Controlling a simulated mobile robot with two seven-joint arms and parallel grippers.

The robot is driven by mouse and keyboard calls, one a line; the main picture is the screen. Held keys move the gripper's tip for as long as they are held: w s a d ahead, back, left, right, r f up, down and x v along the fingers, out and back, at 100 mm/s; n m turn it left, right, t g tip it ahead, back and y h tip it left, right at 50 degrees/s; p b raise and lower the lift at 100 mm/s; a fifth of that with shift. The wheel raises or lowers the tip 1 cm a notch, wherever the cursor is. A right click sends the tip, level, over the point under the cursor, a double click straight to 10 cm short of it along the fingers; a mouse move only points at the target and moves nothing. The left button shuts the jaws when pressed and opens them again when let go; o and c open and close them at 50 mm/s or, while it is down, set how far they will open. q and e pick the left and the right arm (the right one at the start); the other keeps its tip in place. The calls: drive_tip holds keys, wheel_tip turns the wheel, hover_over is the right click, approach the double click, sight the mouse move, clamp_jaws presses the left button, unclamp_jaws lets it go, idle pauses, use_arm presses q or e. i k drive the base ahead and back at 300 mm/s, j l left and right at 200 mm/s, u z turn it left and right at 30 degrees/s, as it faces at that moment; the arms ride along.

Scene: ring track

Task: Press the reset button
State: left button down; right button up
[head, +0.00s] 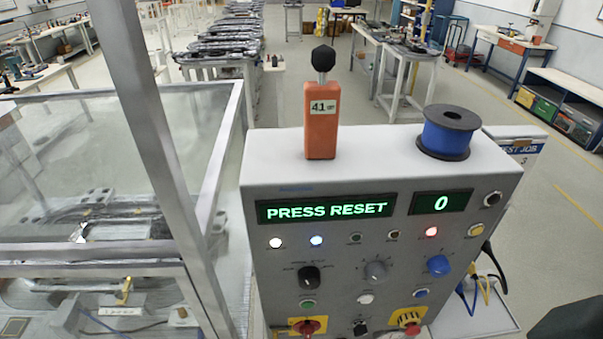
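A grey control panel (266,240) stands in the middle of the head view. Its left display (326,210) reads "PRESS RESET" in green, and its right display (441,203) reads "0". Low on the face are a green button (307,304), a white button (366,298) and a blue button (420,293). Their labels are too small to read, so I cannot tell which is reset. White and blue lamps at upper left and a red lamp (431,232) are lit. Neither gripper is in view.
Red knobs on yellow plates (308,326) sit at the panel's bottom, with rotary knobs (309,277) above. An orange block (322,120) and a blue spool (446,133) stand on top. A framed clear enclosure (100,170) is at left. Cables hang at right; a dark shape fills the lower right corner.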

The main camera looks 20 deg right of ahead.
sight(421, 294)
drive_tip(key=z, duration=1.2)
drive_tip(key=i+z, duration=0.25)
drive_tip(key=k, duration=0.5)
